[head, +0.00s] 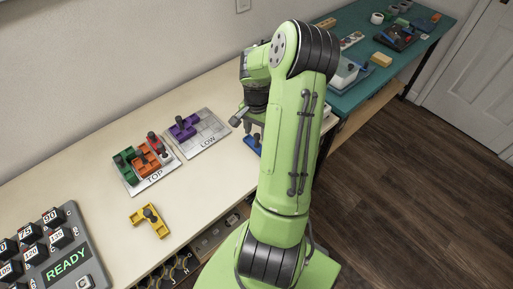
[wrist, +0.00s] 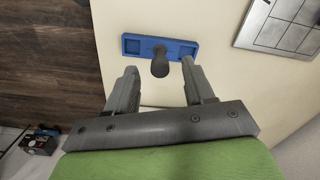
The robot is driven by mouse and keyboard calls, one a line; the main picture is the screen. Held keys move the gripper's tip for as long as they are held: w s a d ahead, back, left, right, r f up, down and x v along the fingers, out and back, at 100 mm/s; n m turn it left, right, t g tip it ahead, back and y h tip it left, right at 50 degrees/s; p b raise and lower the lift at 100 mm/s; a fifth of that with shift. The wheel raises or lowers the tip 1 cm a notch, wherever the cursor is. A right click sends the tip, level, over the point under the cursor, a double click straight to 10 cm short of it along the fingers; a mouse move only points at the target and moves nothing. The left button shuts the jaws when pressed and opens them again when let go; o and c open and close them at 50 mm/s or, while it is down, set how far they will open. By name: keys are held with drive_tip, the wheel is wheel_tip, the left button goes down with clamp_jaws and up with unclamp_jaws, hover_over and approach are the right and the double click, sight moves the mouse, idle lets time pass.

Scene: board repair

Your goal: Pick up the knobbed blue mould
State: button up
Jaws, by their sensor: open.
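The blue mould (wrist: 181,49) is a flat rectangular bar with square recesses and a dark knob (wrist: 160,66) standing up from its middle. It lies on the cream table. In the wrist view my gripper (wrist: 158,68) is open and empty, its two fingers pointing toward the mould with the knob in line between their tips. Whether the fingertips are level with the knob I cannot tell. In the head view a small part of the blue mould (head: 252,142) shows below my gripper; my green arm hides the rest.
A grid board marked LOW (head: 211,136) holds a purple mould (head: 183,128). A board marked TOP (head: 131,181) holds green, orange and red pieces. A yellow mould (head: 149,220) and a READY panel (head: 53,249) are nearer left. A teal bench (head: 352,91) with clutter stands beyond.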

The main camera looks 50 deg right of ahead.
sight(257, 135)
wheel_tip(257, 135, down, 5)
drive_tip(key=shift+d+f+b, duration=0.15)
drive_tip(key=shift+b, duration=0.65)
clamp_jaws()
